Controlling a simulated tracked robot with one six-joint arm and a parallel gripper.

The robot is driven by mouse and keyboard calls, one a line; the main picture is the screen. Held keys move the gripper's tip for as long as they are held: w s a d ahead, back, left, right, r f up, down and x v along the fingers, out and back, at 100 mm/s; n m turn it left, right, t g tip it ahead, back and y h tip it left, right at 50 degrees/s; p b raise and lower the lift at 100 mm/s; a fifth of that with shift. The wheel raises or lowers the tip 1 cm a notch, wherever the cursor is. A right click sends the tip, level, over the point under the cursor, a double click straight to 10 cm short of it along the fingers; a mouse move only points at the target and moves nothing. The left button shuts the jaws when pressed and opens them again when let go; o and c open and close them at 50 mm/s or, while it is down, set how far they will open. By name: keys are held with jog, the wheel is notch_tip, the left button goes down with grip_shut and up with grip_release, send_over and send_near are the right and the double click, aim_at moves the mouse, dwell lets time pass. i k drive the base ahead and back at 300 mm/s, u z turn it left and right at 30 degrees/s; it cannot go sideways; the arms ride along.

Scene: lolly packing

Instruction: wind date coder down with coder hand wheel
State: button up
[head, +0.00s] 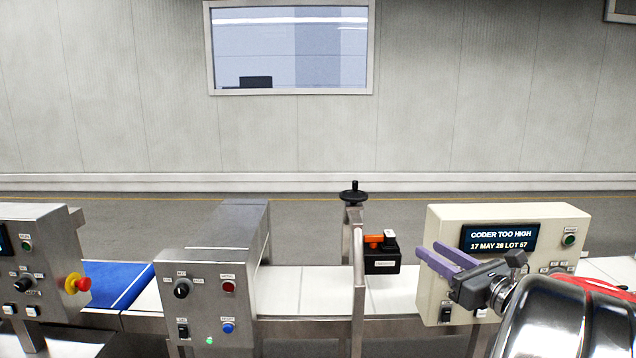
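The coder hand wheel (352,195) is a black wheel with an upright knob, on top of a steel post (357,265) at the middle of the head view. The date coder (383,256) is a black box with an orange part on top, beside the post and above the white belt. The cream coder panel (437,228) has a screen (499,238) reading "CODER TOO HIGH" and "17 MAY 28 LOT 57". My gripper (427,256) has purple fingers, apart and empty, in front of the panel's left side. It is to the right of and lower in the picture than the wheel, not touching it.
A steel control box (205,290) with knobs and buttons stands left of the post. Farther left are a blue belt (112,284) and another steel box with a red-and-yellow stop button (77,284). The space above the wheel looks clear.

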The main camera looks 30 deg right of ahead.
aim_at(352, 196)
jog(key=z, duration=0.05)
jog(key=i, duration=1.4)
jog(key=z, duration=0.35)
